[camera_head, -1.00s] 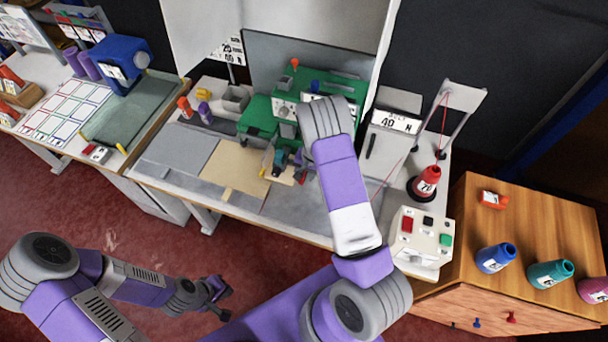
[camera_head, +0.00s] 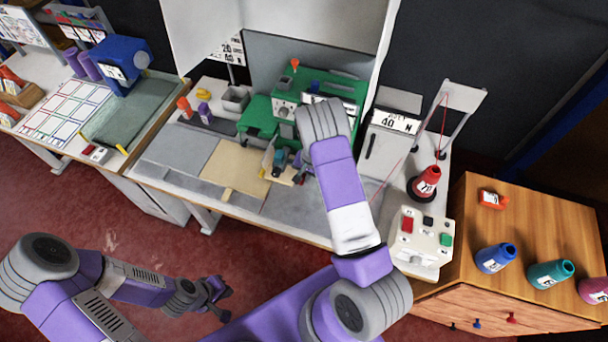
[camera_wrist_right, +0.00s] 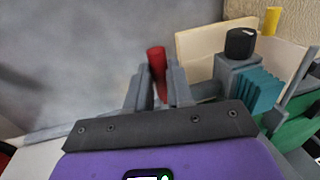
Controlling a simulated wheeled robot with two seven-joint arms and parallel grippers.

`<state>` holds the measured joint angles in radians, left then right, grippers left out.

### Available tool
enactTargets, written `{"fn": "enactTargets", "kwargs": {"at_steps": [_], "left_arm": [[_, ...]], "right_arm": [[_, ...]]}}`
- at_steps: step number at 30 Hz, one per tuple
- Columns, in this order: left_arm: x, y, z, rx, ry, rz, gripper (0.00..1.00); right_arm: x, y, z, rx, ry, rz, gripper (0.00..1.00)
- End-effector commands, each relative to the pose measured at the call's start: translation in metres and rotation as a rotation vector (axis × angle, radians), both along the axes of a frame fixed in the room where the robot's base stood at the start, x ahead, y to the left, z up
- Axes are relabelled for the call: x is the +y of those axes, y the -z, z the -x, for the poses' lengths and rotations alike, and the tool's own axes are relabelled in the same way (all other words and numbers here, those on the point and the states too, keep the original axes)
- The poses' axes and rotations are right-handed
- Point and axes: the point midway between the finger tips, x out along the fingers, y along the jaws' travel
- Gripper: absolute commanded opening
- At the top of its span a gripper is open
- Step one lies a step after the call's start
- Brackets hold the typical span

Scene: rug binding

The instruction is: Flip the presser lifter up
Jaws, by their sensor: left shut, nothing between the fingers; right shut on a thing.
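The green sewing machine (camera_head: 343,90) stands at the back of the middle table. In the right wrist view a red-tipped lever (camera_wrist_right: 156,59), which I take to be the presser lifter, stands nearly upright with a slight tilt. My right gripper (camera_wrist_right: 158,84) is shut on this lever, with its grey fingers on either side of it. In the head view my right forearm hides the lever and most of that gripper. My left gripper (camera_head: 219,299) is shut and empty, low in front of the table and away from the machine.
A black knob (camera_wrist_right: 240,43) and teal ribbed part (camera_wrist_right: 257,88) sit close right of the right gripper. A red thread cone (camera_head: 427,181) and a control box (camera_head: 421,240) stand at the table's right.

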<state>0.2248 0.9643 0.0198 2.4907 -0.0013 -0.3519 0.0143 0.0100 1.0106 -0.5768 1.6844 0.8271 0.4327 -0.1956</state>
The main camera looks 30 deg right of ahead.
Motion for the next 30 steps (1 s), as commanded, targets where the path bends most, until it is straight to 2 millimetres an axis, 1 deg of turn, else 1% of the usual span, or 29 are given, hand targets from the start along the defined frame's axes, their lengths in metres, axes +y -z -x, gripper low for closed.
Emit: {"fn": "enactTargets", "kwargs": {"at_steps": [3, 7, 9, 16, 17, 21, 30], "left_arm": [[0.000, -0.002, 0.000, 0.000, 0.000, 0.000, 0.00], [0.000, -0.012, 0.000, 0.000, 0.000, 0.000, 0.00], [0.000, -0.014, 0.000, 0.000, 0.000, 0.000, 0.00], [0.000, -0.012, 0.000, 0.000, 0.000, 0.000, 0.00], [0.000, -0.012, 0.000, 0.000, 0.000, 0.000, 0.00], [0.000, -0.012, 0.000, 0.000, 0.000, 0.000, 0.00], [0.000, -0.012, 0.000, 0.000, 0.000, 0.000, 0.00]], "right_arm": [[0.000, -0.005, 0.000, -0.001, 0.000, -0.001, 0.00], [-0.001, -0.024, -0.001, -0.004, 0.000, 0.000, 0.00], [-0.001, -0.030, -0.001, -0.004, 0.000, 0.000, 0.00], [-0.001, -0.029, -0.002, -0.006, 0.000, 0.001, 0.00], [-0.001, -0.029, -0.002, -0.006, 0.000, 0.001, 0.24], [-0.001, -0.028, -0.002, -0.005, 0.000, 0.001, 0.46], [0.000, -0.028, -0.001, -0.002, -0.001, 0.001, 0.46]]}}
